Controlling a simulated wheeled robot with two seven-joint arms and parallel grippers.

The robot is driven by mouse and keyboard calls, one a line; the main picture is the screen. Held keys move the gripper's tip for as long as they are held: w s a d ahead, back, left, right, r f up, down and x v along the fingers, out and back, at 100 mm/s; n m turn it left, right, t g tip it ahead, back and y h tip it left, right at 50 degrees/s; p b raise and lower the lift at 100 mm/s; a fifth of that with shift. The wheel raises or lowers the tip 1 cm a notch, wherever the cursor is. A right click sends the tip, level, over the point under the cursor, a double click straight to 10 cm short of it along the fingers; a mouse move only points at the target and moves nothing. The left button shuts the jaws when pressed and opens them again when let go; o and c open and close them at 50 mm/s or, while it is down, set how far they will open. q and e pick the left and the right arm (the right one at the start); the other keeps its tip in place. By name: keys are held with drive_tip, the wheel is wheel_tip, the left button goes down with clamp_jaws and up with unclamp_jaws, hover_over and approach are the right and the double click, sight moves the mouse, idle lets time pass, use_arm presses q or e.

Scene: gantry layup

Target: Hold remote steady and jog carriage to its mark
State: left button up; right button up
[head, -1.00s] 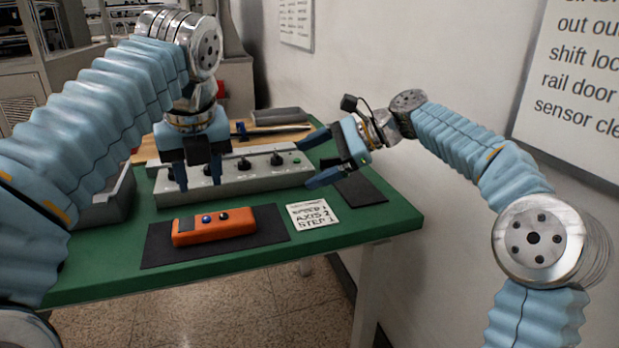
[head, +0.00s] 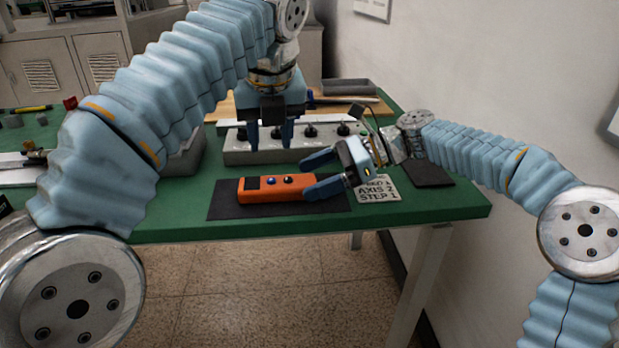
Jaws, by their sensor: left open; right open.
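The orange remote (head: 253,195) lies on a dark mat (head: 225,211) near the front of the green table. It has a dark display and two buttons, one blue. My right gripper (head: 307,176) is open at the remote's right end. Its near finger overlaps that end in the picture, and its far finger is farther back; I cannot tell whether it touches. My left gripper (head: 270,140) is open and points down in front of a grey box with knobs (head: 240,158). I cannot make out the carriage or its mark with certainty.
A white card (head: 382,190) reading "AXIS 2 STEP 1" lies right of the remote, partly behind my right gripper. A dark pad (head: 432,175) is farther right. A grey tray (head: 348,87) and a wooden board (head: 225,108) are at the back. The table's front strip is clear.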

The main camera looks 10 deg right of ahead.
drive_tip(key=shift+x, duration=0.75)
drive_tip(key=c, duration=1.2)
drive_tip(key=shift+c, duration=0.2)
use_arm(q)
clamp_jaws()
idle(0.6)
